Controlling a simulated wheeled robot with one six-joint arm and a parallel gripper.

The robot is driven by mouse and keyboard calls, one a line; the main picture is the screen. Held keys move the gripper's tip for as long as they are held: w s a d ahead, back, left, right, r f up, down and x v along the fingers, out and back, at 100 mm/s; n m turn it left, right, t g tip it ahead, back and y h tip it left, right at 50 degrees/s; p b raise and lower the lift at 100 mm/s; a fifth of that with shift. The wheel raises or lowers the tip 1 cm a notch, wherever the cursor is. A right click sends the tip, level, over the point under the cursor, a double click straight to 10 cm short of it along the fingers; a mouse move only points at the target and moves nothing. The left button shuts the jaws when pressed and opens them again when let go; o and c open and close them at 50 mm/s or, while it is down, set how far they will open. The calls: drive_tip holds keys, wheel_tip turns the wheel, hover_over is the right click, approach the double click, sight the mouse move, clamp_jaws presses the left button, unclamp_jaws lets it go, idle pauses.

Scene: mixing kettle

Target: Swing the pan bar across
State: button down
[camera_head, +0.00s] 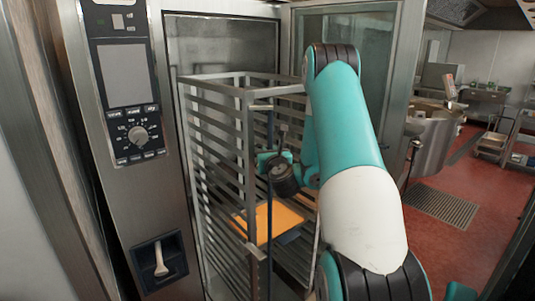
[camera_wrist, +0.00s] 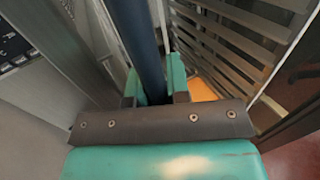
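The pan bar (camera_head: 269,215) is a thin dark upright rod along the front of the rack of trays. In the wrist view the bar (camera_wrist: 140,45) runs from the top edge down between the two teal fingers. My gripper (camera_head: 272,160) is at the bar's upper part, in front of the rack. In the wrist view my gripper (camera_wrist: 155,88) has a finger close against each side of the bar and looks shut on it. The bar's stretch behind the gripper's dark body is hidden.
The metal rack (camera_head: 246,130) stands in the open oven cabinet, with an orange tray (camera_head: 275,222) low inside. A control panel (camera_head: 125,75) is at the left. The glass door (camera_head: 345,40) stands behind my arm. Red floor (camera_head: 440,250) is open at the right, with a kettle (camera_head: 435,135) beyond.

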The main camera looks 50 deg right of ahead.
idle(0.3)
drive_tip(key=shift+w+n+t+y, duration=0.1)
drive_tip(key=shift+n+t+y, duration=0.2)
drive_tip(key=shift+y, duration=0.1)
drive_tip(key=shift+w+d, duration=0.1)
drive_tip(key=shift+w+r+n+t+y+p, duration=0.1)
drive_tip(key=shift+w+n+t+y+p, duration=0.35)
drive_tip(key=shift+n+y, duration=1)
drive_tip(key=shift+w+n+t+y+p, duration=0.2)
drive_tip(key=shift+w+n+t+y, duration=0.55)
drive_tip(key=shift+y, duration=1.2)
drive_tip(key=shift+w+r+n+t+y+p, duration=0.1)
drive_tip(key=shift+w+n+t+y+p, duration=0.4)
drive_tip(key=shift+n+y, duration=1)
drive_tip(key=shift+s, duration=0.1)
